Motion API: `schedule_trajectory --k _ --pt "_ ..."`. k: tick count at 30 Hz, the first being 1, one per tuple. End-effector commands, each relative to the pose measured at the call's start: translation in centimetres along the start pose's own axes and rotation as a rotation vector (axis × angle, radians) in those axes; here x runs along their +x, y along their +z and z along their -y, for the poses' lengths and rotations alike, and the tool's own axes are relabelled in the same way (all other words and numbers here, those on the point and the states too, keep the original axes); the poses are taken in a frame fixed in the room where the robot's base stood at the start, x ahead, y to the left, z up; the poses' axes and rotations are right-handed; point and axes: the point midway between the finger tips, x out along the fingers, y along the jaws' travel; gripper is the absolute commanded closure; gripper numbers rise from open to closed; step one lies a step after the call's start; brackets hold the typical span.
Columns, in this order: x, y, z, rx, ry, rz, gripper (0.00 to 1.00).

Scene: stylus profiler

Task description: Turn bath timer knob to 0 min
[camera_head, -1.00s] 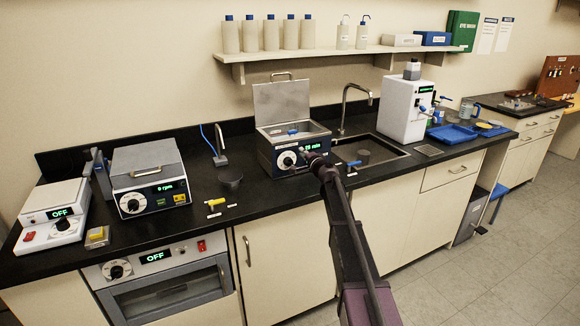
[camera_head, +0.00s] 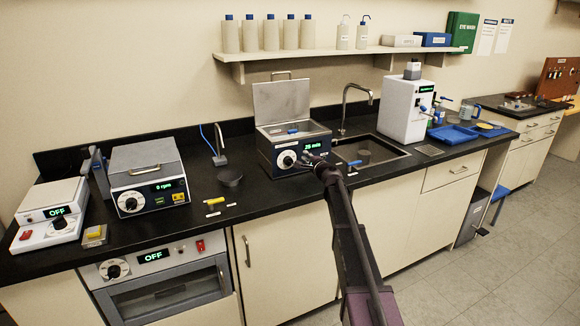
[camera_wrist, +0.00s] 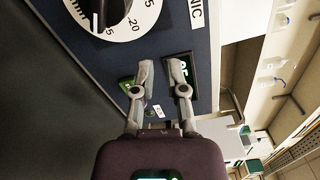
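The bath (camera_head: 293,145) is a dark blue box with a raised steel lid, on the counter left of the sink. Its timer knob (camera_head: 288,159) is a white dial with a dark centre on the front panel. A green display beside it shows a minutes reading, too small to read surely. In the wrist view the dial (camera_wrist: 122,22) is at the upper left, cut by the frame edge, with scale numbers around a black knob. My gripper (camera_wrist: 160,64) is open and empty, its fingertips apart in front of the panel beside the dial. In the head view my gripper (camera_head: 312,158) is right of the knob.
A tap and sink (camera_head: 370,152) lie right of the bath. A small valve with a blue handle (camera_head: 353,164) is at the counter's front edge.

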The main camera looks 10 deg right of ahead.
Motion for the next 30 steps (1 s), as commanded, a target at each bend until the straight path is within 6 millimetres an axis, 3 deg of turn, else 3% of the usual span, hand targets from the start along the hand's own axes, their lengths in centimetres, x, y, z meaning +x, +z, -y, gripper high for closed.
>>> schedule_trajectory --k 6,8,9,20,30 --pt "0.0 0.0 0.0 0.003 0.000 0.000 0.82" --pt "0.0 0.0 0.0 0.003 0.000 0.000 0.97" --pt "0.0 0.0 0.0 0.003 0.000 0.000 1.00" --pt "0.0 0.1 0.2 -0.016 0.000 0.000 1.00" --pt "0.0 1.4 1.4 -0.245 0.000 0.000 1.00"
